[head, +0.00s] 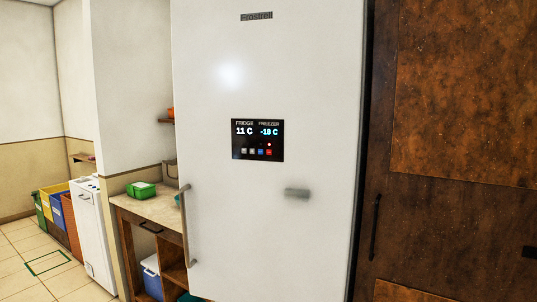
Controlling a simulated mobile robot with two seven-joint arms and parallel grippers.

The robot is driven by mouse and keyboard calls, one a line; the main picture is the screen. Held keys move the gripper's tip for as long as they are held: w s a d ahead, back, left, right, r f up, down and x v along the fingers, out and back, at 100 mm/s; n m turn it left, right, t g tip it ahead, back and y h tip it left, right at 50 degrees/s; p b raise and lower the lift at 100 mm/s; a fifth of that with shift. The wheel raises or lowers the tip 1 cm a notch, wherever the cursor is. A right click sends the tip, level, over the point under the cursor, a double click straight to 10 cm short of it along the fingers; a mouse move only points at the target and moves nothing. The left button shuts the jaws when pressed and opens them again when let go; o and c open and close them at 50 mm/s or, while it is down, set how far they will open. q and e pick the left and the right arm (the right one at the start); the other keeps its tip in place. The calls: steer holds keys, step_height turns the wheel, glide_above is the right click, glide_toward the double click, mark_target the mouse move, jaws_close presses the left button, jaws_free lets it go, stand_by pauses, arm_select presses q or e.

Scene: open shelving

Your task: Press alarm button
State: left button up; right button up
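A white fridge (225,200) marked "Frostrell" fills the middle of the head view. A black control panel (258,140) is set in its door, reading FRIDGE 11 C and FREEZER -18 C. Along the panel's lower edge is a row of small buttons: two grey ones (248,151), a blue one (261,152) and a red one (269,152). A small pale dot (269,144) shows above the red one. The button labels are too small to read, so I cannot tell which is the alarm button. Neither of my grippers is in view.
A long metal handle (187,225) runs down the door's left side. A small blurred grey shape (297,193) shows right of and below the panel. A brown wooden cabinet (455,150) stands right; a counter (158,208) and coloured bins (57,213) are left.

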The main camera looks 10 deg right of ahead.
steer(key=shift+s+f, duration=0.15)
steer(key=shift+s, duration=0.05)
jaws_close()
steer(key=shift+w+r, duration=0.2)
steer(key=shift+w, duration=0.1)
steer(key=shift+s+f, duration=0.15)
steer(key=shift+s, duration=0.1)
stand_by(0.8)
